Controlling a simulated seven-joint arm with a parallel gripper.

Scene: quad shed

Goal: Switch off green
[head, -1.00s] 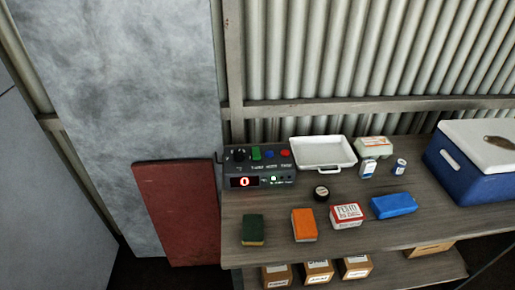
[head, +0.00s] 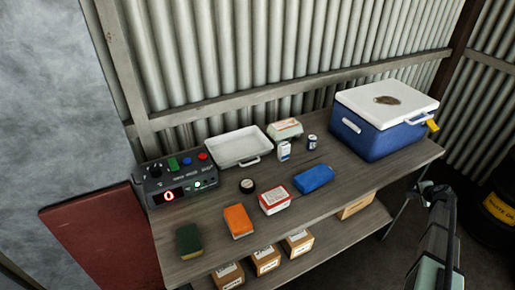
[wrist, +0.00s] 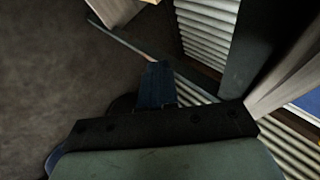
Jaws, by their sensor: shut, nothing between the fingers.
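A dark control box (head: 178,182) stands at the left end of the wooden bench in the head view. On its top are a black knob (head: 155,171), a green switch (head: 173,163), a blue button (head: 187,161) and a red button (head: 203,156). The green piece looks taller than the other two; its exact position is too small to read. The red display (head: 169,196) shows 0, and a small light (head: 197,184) glows pale green. My gripper (wrist: 155,75) is shut and empty in the wrist view, away from the box. My arm is at the right of the head view.
The bench (head: 220,190) also holds a white tray (head: 238,148), an egg carton (head: 285,129), a blue cooler (head: 385,130), a black tin (head: 247,186) and several small blocks and boxes. Cartons (head: 265,260) sit on the shelf below. A barrel (head: 497,210) stands far right.

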